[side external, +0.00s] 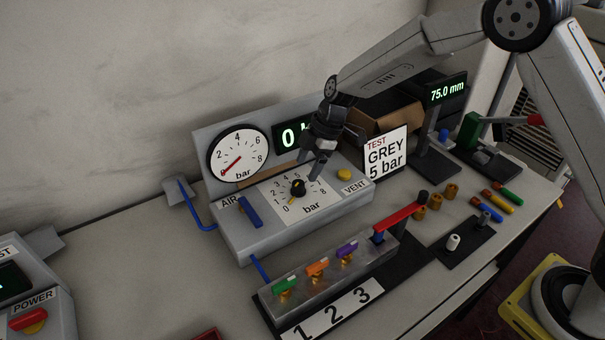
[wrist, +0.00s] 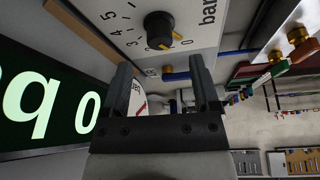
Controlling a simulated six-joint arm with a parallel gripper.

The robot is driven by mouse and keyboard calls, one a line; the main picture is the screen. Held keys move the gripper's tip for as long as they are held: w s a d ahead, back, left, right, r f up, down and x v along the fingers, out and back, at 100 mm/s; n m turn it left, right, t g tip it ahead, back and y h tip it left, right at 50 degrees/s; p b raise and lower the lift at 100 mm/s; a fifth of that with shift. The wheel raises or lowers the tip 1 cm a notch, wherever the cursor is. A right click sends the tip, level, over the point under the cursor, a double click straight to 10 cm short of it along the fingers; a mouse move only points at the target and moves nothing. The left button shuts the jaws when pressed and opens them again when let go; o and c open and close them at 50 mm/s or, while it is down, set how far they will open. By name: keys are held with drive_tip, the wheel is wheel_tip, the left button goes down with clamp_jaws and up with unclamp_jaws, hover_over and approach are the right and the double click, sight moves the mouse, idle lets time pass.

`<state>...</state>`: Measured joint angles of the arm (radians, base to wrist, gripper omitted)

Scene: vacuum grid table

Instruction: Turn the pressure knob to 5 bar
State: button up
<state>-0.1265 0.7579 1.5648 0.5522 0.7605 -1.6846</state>
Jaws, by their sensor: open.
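The black pressure knob (side external: 298,187) with a yellow mark sits on a white dial plate numbered 0 to 8 bar. Its mark appears to point near 0. The knob also shows at the top of the wrist view (wrist: 155,24). My gripper (side external: 310,167) is open and empty, close above and behind the knob, with its fingers apart from it. In the wrist view, the two fingers (wrist: 162,78) stand either side below the knob. The round gauge (side external: 238,154) has its red needle at the low end. The green digital display (side external: 290,134) shows 0, partly hidden by my gripper.
A blue AIR lever (side external: 250,212) is left of the dial and a yellow VENT button (side external: 344,174) right. A sign (side external: 387,154) reads TEST GREY 5 bar. A manifold (side external: 330,270) with coloured valve handles stands in front. The table's left middle is clear.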

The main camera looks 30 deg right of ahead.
sight(299, 183)
drive_tip(key=shift+x, duration=2.55)
clamp_jaws()
